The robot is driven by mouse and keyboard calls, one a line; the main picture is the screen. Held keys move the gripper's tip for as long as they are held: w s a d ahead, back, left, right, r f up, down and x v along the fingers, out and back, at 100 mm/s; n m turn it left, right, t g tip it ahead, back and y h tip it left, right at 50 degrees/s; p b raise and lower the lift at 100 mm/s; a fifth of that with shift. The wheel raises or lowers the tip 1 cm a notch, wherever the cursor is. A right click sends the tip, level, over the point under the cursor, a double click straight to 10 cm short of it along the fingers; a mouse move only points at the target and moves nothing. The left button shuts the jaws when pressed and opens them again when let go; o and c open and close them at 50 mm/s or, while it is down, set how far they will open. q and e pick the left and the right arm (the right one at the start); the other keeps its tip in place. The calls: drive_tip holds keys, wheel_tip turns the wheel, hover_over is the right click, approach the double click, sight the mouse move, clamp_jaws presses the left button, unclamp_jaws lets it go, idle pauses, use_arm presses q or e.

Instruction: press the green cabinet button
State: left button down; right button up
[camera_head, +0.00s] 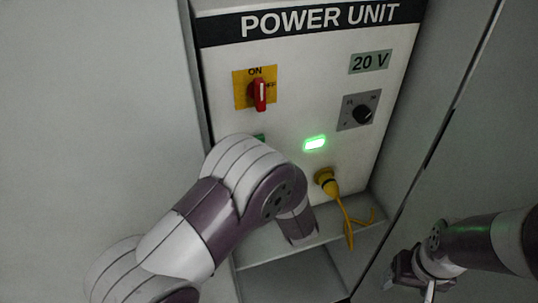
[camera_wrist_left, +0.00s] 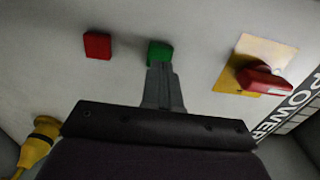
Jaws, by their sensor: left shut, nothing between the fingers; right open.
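The green button (camera_wrist_left: 160,47) sits on the cabinet front. In the left wrist view the fingertips of my left gripper (camera_wrist_left: 159,70) overlap its near edge; I cannot tell whether they touch it or press it in. The left fingers are shut together with nothing between them. In the head view only a sliver of the green button (camera_head: 260,136) shows above my left arm, and that arm hides the left gripper. My right gripper (camera_head: 412,284) is open at the lower right, away from the panel.
A red button (camera_wrist_left: 97,46) is beside the green one. Cabinet walls flank the panel.

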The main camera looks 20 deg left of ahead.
use_arm(q)
drive_tip(key=b+v, duration=0.3)
drive_tip(key=v, duration=0.8)
drive_tip(key=shift+r, duration=0.2)
use_arm(e)
drive_tip(key=f, duration=0.2)
drive_tip(key=s+f, duration=0.1)
drive_tip(key=shift+d, duration=0.4)
